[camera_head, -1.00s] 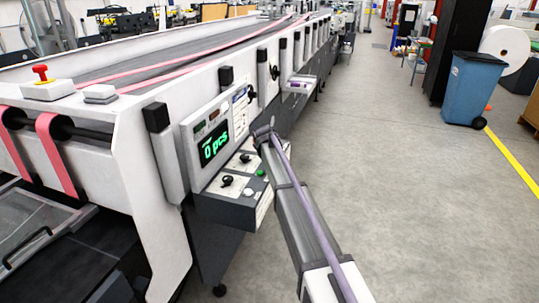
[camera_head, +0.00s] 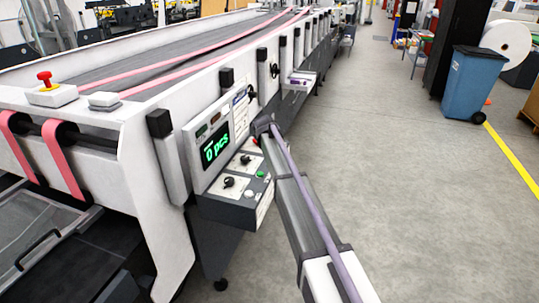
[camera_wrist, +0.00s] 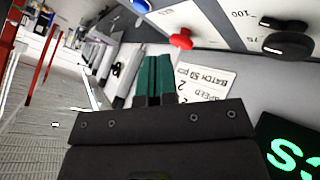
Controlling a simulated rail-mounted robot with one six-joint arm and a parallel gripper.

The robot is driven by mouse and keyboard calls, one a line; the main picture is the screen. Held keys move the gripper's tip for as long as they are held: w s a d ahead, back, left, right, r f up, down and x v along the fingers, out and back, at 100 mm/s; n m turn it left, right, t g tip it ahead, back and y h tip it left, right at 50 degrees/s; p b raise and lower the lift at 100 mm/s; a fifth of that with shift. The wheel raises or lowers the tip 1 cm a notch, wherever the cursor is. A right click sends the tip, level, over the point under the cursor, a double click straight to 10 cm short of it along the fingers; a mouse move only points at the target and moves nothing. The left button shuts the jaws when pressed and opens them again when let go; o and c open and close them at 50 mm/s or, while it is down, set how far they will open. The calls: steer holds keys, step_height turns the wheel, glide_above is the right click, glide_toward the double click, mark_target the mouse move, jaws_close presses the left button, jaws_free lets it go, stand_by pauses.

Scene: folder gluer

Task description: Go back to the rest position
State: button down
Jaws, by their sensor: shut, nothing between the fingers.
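My gripper (camera_wrist: 153,80) shows in the wrist view as two green fingers pressed together with nothing between them. They are in front of the folder gluer's control panel, and no contact with it can be seen. The panel carries a red button (camera_wrist: 181,39), a blue button (camera_wrist: 141,5), black knobs (camera_wrist: 288,44) and a paper label (camera_wrist: 207,80) with batch and speed text. My fingers are hidden there.
The folder gluer (camera_head: 150,235) with pink belts fills the left side. A small shelf (camera_head: 300,79) juts from its side beyond my wrist. The floor (camera_head: 400,190) to the right is clear up to a blue bin (camera_head: 473,85) and a black cabinet (camera_head: 440,50).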

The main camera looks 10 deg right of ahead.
stand_by(0.4)
steer(key=shift+s+f, duration=0.2)
steer(key=s+f+m+g+y, duration=0.1)
steer(key=s+m+g, duration=0.1)
steer(key=s, duration=1.5)
steer(key=s+f+m+g, duration=0.2)
steer(key=s+g, duration=0.2)
steer(key=s, duration=1.3)
steer(key=s+f+m+g+y, duration=0.1)
steer(key=s+f+g, duration=0.1)
steer(key=s, duration=1.5)
steer(key=shift+s+d+f+m+g+y, duration=0.2)
steer(key=shift+s+d+m+g+y, duration=0.1)
steer(key=shift+d+m+g, duration=0.1)
